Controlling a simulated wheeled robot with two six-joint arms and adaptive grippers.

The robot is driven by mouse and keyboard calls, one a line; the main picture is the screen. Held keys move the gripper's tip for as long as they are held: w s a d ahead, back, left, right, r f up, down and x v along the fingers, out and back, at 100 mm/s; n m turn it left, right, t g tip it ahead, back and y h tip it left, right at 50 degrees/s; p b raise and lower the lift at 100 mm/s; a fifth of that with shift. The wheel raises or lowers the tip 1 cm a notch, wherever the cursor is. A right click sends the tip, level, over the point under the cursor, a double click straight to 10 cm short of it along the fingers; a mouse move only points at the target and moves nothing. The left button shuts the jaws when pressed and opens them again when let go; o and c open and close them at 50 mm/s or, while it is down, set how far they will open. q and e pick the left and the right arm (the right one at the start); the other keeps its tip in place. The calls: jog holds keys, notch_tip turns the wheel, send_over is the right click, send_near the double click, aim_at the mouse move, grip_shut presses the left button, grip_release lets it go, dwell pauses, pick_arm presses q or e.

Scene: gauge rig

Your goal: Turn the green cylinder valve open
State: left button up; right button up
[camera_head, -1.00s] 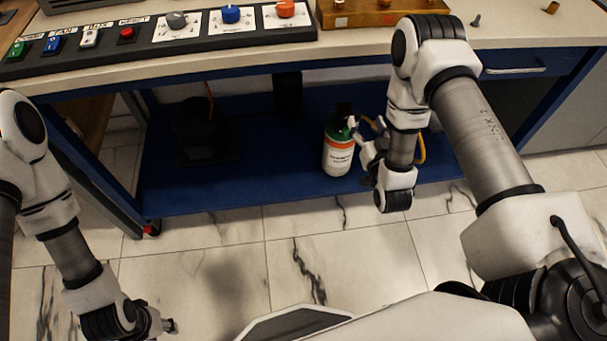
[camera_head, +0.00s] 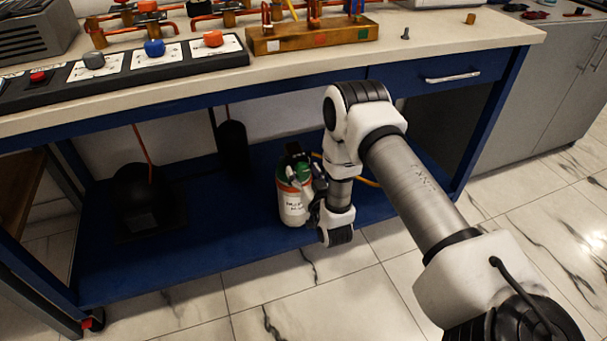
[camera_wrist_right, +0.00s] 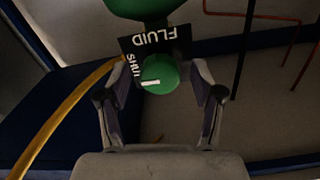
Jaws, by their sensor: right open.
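The gas cylinder (camera_head: 294,206), white with an orange band and a green shoulder, stands upright on the blue lower shelf. Its green round valve knob (camera_wrist_right: 159,74) has a white mark and shows in the right wrist view, in front of a black label (camera_wrist_right: 160,46) reading FLUID and SHUT upside down. My right gripper (camera_wrist_right: 160,82) is open, with one finger on each side of the knob. Gaps show between fingers and knob. In the head view my right gripper (camera_head: 308,184) is beside the cylinder top and partly covers it. My left gripper is out of view.
The blue shelf (camera_head: 215,245) lies below the worktop (camera_head: 470,35), which overhangs the cylinder. A dark container (camera_head: 135,200) and a black cylinder (camera_head: 233,150) stand left of it. A yellow hose (camera_wrist_right: 68,115) runs nearby. Shelf room left of the cylinder is free.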

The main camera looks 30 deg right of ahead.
jog(key=c, duration=1.1)
jog(key=shift+c, duration=0.2)
jog(key=n+p, duration=0.1)
jog(key=n, duration=0.1)
jog(key=n+p, duration=0.1)
jog(key=p, duration=0.1)
jog(key=shift+r+n+p, duration=0.2)
jog(key=shift+n+p, duration=0.1)
jog(key=shift+n, duration=0.1)
jog(key=n+p, duration=0.3)
jog(key=n, duration=0.1)
jog(key=shift+n, duration=0.3)
jog(key=n+p, duration=0.3)
jog(key=n, duration=0.2)
jog(key=shift+f+n+p, duration=0.2)
jog(key=shift+n+p, duration=0.8)
jog(key=shift+n, duration=1.2)
